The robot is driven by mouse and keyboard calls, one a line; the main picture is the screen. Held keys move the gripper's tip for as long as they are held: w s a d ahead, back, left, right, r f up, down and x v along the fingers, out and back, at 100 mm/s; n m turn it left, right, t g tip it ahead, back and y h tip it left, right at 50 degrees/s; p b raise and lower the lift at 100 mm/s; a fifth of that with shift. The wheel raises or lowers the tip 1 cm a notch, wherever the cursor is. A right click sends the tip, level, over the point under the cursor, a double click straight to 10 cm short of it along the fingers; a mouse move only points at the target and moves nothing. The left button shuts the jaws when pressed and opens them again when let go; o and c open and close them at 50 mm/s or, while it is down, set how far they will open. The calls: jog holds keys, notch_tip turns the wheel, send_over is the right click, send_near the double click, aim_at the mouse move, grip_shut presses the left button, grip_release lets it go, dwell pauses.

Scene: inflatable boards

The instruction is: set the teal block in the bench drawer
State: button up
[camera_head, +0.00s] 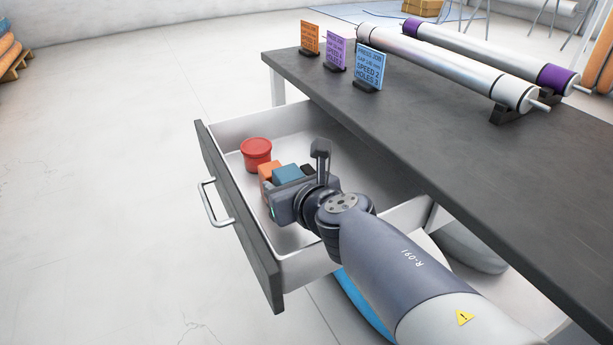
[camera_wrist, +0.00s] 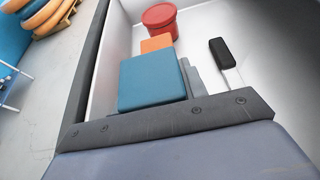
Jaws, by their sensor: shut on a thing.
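The teal block (camera_head: 287,175) is inside the open bench drawer (camera_head: 240,215), at the front of my gripper (camera_head: 284,180). In the wrist view, the teal block (camera_wrist: 150,82) lies right beyond the dark gripper edge, with a grey finger along its right side. My gripper is shut on it, low within the drawer walls. The block's underside is hidden, so I cannot tell whether it touches the drawer floor.
An orange block (camera_head: 268,170) is close beyond the teal block, and a red lidded tub (camera_head: 256,153) stands behind it. A small black piece (camera_wrist: 220,52) is to the right. The benchtop (camera_head: 430,130) overhangs the drawer's right side. Bare drawer floor shows near the front.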

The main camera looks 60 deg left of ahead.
jog(key=shift+f+b, duration=0.4)
jog(key=shift+f, duration=0.15)
jog(key=o, duration=1.1)
jog(key=shift+r, duration=0.1)
jog(key=shift+d+r+p, duration=0.15)
jog(key=shift+r+p, duration=0.7)
jog(key=shift+p, duration=0.05)
jog(key=shift+p+v, duration=1.2)
jog(key=shift+v, duration=4.55)
jog(key=shift+d+f, duration=0.1)
jog(key=shift+f, duration=0.05)
